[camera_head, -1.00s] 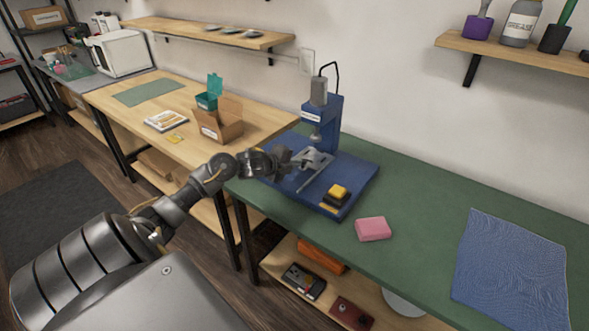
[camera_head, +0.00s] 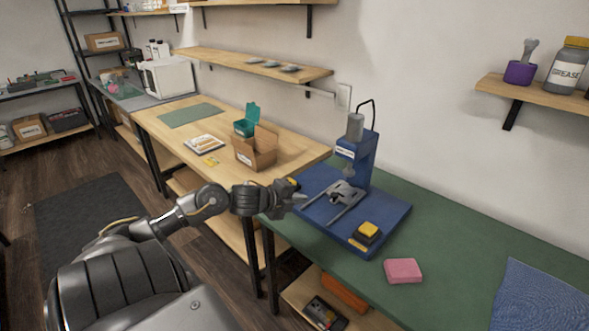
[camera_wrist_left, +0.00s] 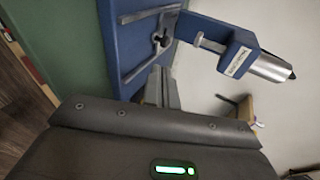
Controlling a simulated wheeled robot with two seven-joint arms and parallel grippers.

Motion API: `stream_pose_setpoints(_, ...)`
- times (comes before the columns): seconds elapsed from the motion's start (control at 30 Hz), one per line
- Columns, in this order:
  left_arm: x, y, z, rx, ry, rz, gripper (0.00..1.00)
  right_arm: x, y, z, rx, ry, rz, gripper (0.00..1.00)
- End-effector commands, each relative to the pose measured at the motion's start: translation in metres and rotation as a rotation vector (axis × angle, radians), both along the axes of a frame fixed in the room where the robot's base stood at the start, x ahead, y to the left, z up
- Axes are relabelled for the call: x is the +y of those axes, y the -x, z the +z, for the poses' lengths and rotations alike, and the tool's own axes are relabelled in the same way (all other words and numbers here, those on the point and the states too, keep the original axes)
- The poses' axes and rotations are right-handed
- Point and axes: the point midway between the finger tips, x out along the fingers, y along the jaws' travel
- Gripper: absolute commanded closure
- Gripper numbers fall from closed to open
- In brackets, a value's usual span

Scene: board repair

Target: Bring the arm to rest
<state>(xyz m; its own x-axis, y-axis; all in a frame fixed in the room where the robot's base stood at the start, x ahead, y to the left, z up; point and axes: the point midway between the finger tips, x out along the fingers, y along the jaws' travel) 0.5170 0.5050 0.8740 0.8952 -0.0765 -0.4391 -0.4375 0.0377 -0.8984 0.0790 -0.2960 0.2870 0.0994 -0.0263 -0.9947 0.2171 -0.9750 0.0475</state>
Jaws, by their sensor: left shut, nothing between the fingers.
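My left arm reaches in from the lower left in the head view. Its gripper (camera_head: 298,199) is shut and empty, at the left edge of the blue press (camera_head: 357,160). In the left wrist view the shut fingers (camera_wrist_left: 160,85) point toward the press base (camera_wrist_left: 120,50), with the press head (camera_wrist_left: 240,55) to the right. I cannot tell from these views whether the fingertips touch the press. My right gripper is not in view.
A yellow-and-black block (camera_head: 367,233) sits on the press base. A pink block (camera_head: 403,270) and blue cloth (camera_head: 540,297) lie on the green bench (camera_head: 440,235). A cardboard box (camera_head: 255,150) and teal bin (camera_head: 246,124) stand on the wooden bench (camera_head: 215,170).

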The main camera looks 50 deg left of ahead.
Motion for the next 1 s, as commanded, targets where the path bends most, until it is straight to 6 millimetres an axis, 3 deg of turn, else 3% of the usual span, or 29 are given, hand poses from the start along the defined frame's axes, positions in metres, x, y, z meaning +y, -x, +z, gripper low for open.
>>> stream_pose_setpoints(0.2,0.001,0.013,0.006,0.001,-0.001,-0.001,1.0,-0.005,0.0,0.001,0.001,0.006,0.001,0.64)
stream_pose_setpoints(0.67,0.001,0.014,0.009,0.0,-0.001,0.0,1.0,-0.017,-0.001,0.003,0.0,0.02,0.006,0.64)
stream_pose_setpoints(1.0,0.001,0.014,0.065,0.0,-0.001,0.0,1.0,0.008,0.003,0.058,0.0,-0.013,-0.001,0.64)
